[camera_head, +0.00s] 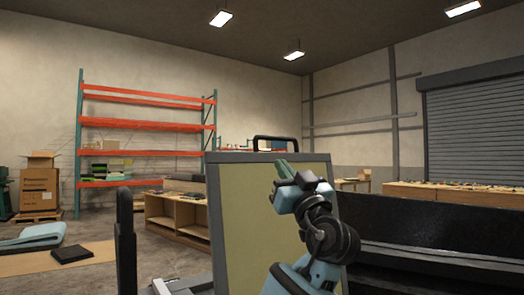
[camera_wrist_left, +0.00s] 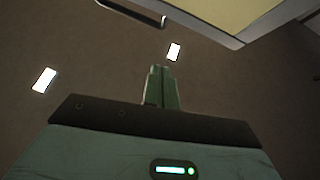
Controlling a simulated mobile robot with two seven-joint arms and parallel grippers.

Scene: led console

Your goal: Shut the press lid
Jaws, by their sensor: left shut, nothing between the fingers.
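The press lid (camera_head: 240,240) is a grey-framed panel with a yellow-green inner face, standing raised and nearly upright. A black bar handle (camera_head: 276,138) is on its top edge. My left gripper (camera_head: 284,168) is shut and empty, in front of the lid's upper part and a little below the handle in the picture. I cannot tell whether it touches the lid. In the left wrist view, its closed green fingers (camera_wrist_left: 161,86) point up toward the ceiling; the lid's edge (camera_wrist_left: 240,40) and handle (camera_wrist_left: 132,13) show at the top, apart from the fingers. My right gripper is not seen.
A long black unit (camera_head: 440,232) stands to the right of the lid. A black post (camera_head: 124,240) stands to its left. Behind are a low wooden shelf (camera_head: 178,220), an orange-and-green rack (camera_head: 147,153) and a workbench (camera_head: 450,194). The space above the lid is clear.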

